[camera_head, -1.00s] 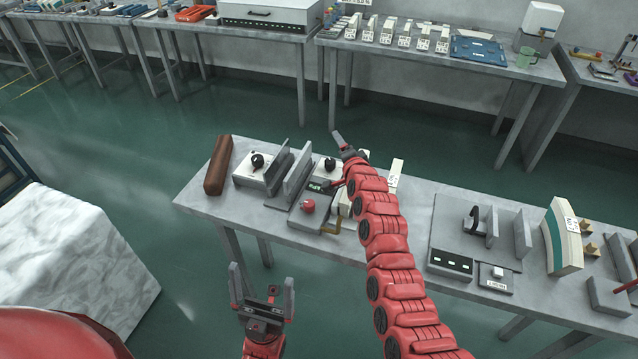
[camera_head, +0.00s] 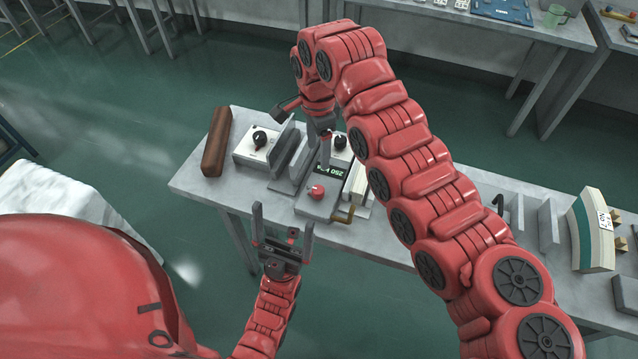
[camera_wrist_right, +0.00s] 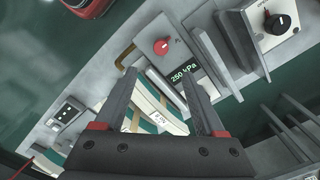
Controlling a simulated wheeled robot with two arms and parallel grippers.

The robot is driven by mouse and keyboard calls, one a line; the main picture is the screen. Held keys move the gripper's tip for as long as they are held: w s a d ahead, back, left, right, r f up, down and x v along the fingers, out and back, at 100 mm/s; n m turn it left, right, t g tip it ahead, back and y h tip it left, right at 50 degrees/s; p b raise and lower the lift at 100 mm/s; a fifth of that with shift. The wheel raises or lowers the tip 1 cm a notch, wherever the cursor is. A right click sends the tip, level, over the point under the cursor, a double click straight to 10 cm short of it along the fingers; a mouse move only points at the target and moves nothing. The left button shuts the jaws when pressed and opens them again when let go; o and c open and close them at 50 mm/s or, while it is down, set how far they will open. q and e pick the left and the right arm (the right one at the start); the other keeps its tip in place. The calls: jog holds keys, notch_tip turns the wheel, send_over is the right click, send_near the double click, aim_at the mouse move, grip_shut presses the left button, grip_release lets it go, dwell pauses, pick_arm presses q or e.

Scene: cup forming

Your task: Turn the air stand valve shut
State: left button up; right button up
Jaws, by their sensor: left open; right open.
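The air stand (camera_head: 328,197) is a grey box on the near table, with a green-lit display (camera_head: 329,171) and a red valve knob (camera_head: 316,191) on top. In the right wrist view the display (camera_wrist_right: 184,73) reads 250 kPa and the red knob (camera_wrist_right: 162,46) lies beyond the fingertips, to its left. My right gripper (camera_head: 303,130) is open and empty, reaching down above the stand from behind; its fingers (camera_wrist_right: 160,80) are apart, with nothing between them. My left gripper (camera_head: 282,222) is open and empty in front of the table's near edge.
A brass-coloured bent pipe (camera_head: 344,214) sticks out at the stand's front. Grey upright plates (camera_head: 286,150) and a box with a black knob (camera_head: 258,141) stand to its left. A brown bar (camera_head: 216,142) lies at the table's left end. My right arm hides the table's middle.

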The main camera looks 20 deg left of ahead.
aim_at(318, 189)
notch_tip(318, 189, down, 15)
jog(key=p, duration=0.3)
jog(key=shift+w+r, duration=0.1)
jog(key=shift+c, duration=0.4)
grip_shut()
